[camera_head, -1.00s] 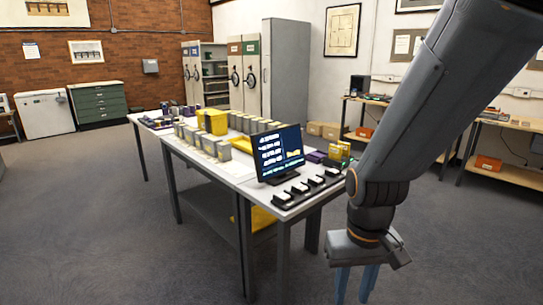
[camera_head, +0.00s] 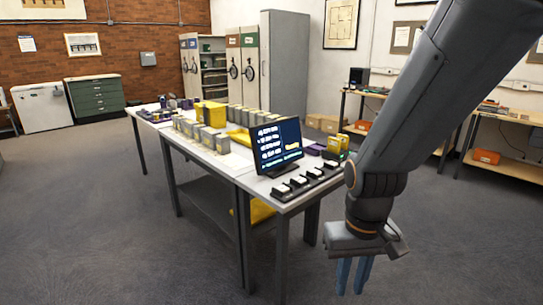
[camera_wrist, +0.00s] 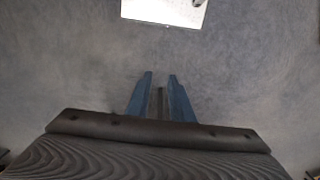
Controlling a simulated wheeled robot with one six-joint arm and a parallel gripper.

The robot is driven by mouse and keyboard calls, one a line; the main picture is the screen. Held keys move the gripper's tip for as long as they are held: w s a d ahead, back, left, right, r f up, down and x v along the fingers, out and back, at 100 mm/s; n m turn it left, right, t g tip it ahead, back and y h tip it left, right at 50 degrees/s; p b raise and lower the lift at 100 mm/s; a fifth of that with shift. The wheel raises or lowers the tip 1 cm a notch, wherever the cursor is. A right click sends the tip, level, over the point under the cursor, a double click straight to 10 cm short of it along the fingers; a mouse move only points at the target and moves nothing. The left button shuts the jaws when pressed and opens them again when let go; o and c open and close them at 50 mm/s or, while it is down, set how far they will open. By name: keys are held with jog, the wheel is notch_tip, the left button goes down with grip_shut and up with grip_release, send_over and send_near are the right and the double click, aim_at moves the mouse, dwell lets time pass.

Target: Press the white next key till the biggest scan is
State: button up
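A dark monitor (camera_head: 276,147) with lines of white text and a small yellow patch stands at the near right end of the long table. The text is too small to read. In front of it, along the table edge, is a row of several white keys on black bases, one of them a white key (camera_head: 299,181). I cannot tell which is the next key. My gripper (camera_head: 354,276) hangs fingers down, right of the table and apart from the keys. In the wrist view my gripper (camera_wrist: 160,76) shows two blue fingers with an empty gap between them.
The long white table (camera_head: 238,171) carries grey boxes and a yellow box (camera_head: 211,116). A wooden bench (camera_head: 510,167) is at right. Open grey floor lies around. A white surface (camera_wrist: 166,9) tops the wrist view.

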grip_shut()
dwell(1.4)
